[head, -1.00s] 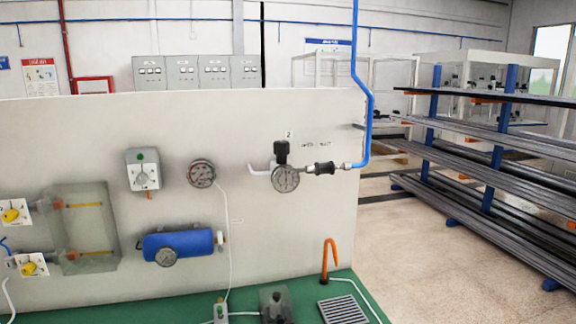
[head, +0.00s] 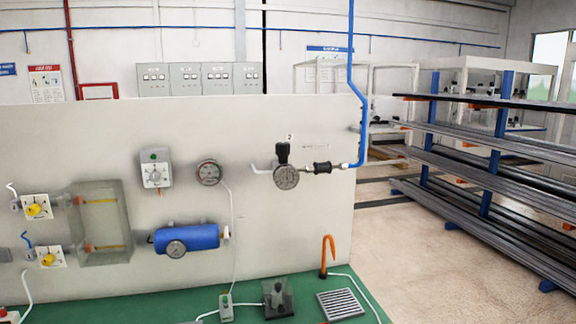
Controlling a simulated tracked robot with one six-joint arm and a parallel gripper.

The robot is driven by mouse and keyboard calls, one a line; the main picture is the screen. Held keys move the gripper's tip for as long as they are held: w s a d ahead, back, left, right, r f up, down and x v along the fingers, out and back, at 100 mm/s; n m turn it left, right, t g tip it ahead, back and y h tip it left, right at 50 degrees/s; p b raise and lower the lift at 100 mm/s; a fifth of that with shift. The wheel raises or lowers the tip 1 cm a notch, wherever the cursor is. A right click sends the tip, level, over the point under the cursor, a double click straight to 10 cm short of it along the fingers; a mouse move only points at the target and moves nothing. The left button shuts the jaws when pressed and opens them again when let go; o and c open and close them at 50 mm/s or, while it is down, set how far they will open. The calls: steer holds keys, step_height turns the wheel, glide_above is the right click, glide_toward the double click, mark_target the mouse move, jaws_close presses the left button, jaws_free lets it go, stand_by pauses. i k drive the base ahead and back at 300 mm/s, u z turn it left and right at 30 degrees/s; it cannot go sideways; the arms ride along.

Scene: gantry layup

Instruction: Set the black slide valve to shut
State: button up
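The black slide valve (head: 322,167) looks like a short, dark, ribbed sleeve in the pipe on the upright white panel. It sits between a round gauge (head: 286,177) with a black knob (head: 283,151) on its left and a blue pipe (head: 358,128) on its right. It is too small here to tell whether the sleeve is slid open or shut. My gripper is not in view.
The white panel (head: 240,120) stands behind a green bench top (head: 190,310). A blue tank (head: 190,238), an orange hook (head: 328,252) and a grate (head: 340,303) are lower down. A pipe rack (head: 485,200) stands right, with bare floor (head: 420,240) before it.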

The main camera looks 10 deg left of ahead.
mark_target(325, 167)
steer(key=u, duration=1.2)
steer(key=i, duration=1)
steer(key=u, duration=0.05)
